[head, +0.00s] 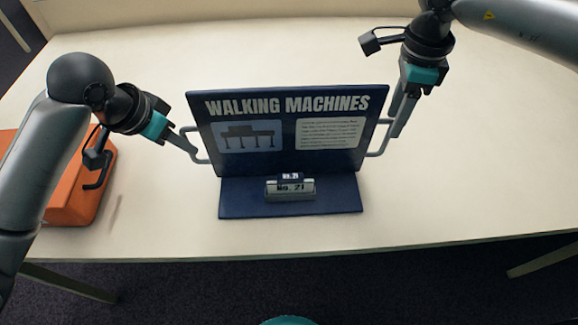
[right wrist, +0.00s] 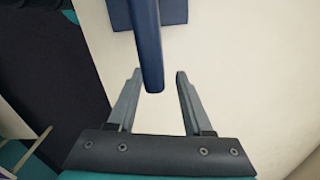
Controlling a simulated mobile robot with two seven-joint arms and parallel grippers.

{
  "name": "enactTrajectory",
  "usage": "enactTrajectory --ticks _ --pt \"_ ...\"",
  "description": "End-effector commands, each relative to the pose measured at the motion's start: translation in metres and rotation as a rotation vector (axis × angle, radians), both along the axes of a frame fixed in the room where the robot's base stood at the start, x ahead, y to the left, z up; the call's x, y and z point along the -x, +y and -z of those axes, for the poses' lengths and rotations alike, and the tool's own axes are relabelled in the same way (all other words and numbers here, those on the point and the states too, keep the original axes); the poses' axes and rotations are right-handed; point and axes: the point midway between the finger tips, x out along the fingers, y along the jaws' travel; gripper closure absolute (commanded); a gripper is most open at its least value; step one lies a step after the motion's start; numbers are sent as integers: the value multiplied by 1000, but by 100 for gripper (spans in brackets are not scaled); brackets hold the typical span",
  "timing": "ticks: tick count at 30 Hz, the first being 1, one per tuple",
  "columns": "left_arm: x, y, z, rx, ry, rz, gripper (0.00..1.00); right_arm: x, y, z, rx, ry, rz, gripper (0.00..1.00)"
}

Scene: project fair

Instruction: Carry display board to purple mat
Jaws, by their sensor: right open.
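The display board (head: 286,165), dark blue with the title "WALKING MACHINES", stands upright on its flat base on the cream table. It has a grey handle on each side. A small "No. 21" sign (head: 290,190) stands on its base. My left gripper (head: 192,151) is at the left handle (head: 205,158); whether its fingers are closed on it is unclear. My right gripper (head: 395,132) is at the right handle (head: 376,154). In the right wrist view its fingers (right wrist: 154,75) are apart, with the board's edge (right wrist: 148,45) ahead. No purple mat is in view.
An orange case (head: 75,205) with a dark handle lies at the table's left, under my left arm. The cream table (head: 470,170) is clear to the right of and behind the board. Its front edge is close in front of the board's base, with dark carpet below.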

Motion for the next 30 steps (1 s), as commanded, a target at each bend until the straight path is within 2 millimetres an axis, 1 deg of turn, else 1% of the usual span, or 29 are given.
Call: enactTrajectory --ticks 1,3,7,12,19,20,27,30 --pt "-2 -2 9 1 3 0 70 1 0 9 2 2 0 49" --pt "-5 -4 17 0 4 0 70 0 0 19 2 2 0 49" --pt "-10 -6 28 1 2 -1 70 0 0 31 1 1 0 49" --pt "-12 -7 34 -1 -1 0 70 0 0 36 1 0 -1 49" --pt "-12 -7 34 -1 -1 0 70 0 0 36 0 0 -1 49" --pt "-12 -7 34 -1 -1 0 73 0 0 36 0 0 -1 52" --pt "-12 -7 33 -1 -1 0 100 0 0 36 0 0 -1 79" --pt "-12 -7 33 -1 -1 0 100 0 0 36 0 0 -1 90"
